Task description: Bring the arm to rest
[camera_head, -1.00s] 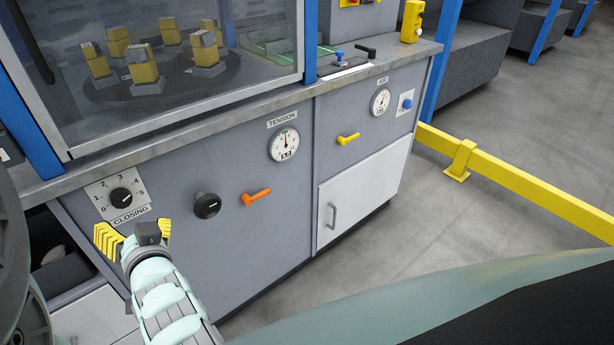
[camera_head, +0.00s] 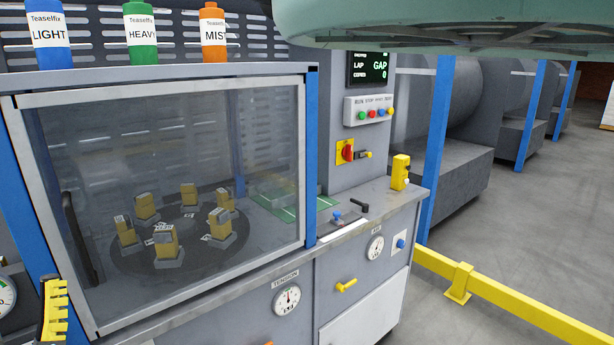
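A yellow ridged finger of my gripper (camera_head: 55,311) shows at the lower left edge of the head view, in front of the machine's blue post. Only this part of the gripper is in clear sight, so its opening cannot be told. I see nothing held at the visible finger. A large pale green part of my arm (camera_head: 450,22) crosses the top right of the view. The rest of the arm is out of sight.
A glazed cabinet (camera_head: 160,88) holds several yellow blocks on a dark round plate. The grey worktop (camera_head: 375,205) carries a yellow device (camera_head: 400,172). Bottles (camera_head: 48,35) stand above. A yellow rail (camera_head: 500,297) bounds open floor at right.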

